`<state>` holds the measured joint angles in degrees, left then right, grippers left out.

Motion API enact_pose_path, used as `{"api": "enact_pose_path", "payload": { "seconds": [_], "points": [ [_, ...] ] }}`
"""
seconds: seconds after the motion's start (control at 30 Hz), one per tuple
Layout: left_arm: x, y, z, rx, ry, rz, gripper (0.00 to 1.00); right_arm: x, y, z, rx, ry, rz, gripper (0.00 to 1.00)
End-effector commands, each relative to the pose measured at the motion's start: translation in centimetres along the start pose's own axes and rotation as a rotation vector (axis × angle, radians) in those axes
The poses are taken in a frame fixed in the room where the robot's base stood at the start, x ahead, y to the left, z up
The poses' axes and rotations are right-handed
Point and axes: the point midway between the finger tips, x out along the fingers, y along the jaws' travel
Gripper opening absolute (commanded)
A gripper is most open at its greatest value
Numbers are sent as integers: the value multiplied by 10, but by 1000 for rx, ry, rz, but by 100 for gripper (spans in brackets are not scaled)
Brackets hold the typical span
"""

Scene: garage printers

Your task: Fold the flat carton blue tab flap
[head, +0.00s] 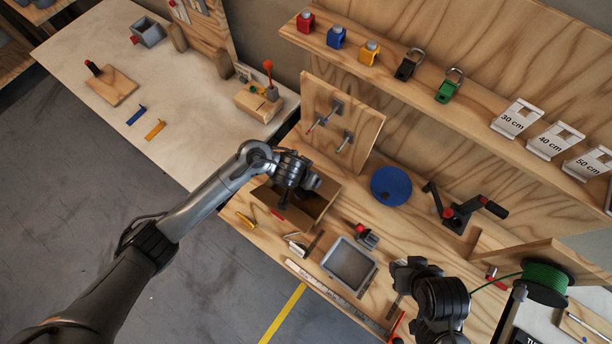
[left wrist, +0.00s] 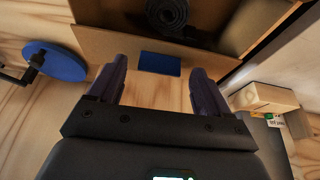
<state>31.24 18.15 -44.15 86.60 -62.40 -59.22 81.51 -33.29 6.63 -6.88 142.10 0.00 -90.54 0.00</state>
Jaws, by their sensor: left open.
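The brown carton (head: 318,205) stands on the wooden workbench with its top open, partly hidden under my left arm. In the left wrist view a carton flap (left wrist: 105,50) extends toward me, with a blue tab (left wrist: 160,63) on it. A dark coiled item (left wrist: 168,14) sits inside the carton. My left gripper (left wrist: 160,82) is open and empty, its two dark fingers on either side of the blue tab; I cannot tell whether they touch the flap. My right gripper (head: 405,268) is over the right part of the bench; its fingers are not clear.
A blue disc (head: 391,186) and a black crank device (head: 460,208) are right of the carton. A grey tray (head: 349,265) is in front. An upright wooden tool board (head: 342,122) stands behind. A green spool (head: 545,282) is at far right.

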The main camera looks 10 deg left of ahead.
Motion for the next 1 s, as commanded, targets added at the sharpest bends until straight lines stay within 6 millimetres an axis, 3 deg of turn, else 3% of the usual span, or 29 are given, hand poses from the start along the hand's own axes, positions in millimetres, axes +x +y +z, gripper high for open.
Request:
{"api": "enact_pose_path", "payload": {
  "seconds": [0.43,0.8,1.0],
  "points": [
    [8,0,0,1,1,1,79,4,0,1,0,1,-1,43],
    [8,0,0,0,1,1,22,4,2,1,-9,0,7,43],
    [3,0,-4,-2,-20,0,22,-9,2,-3,-8,-1,7,43]
  ]
}}
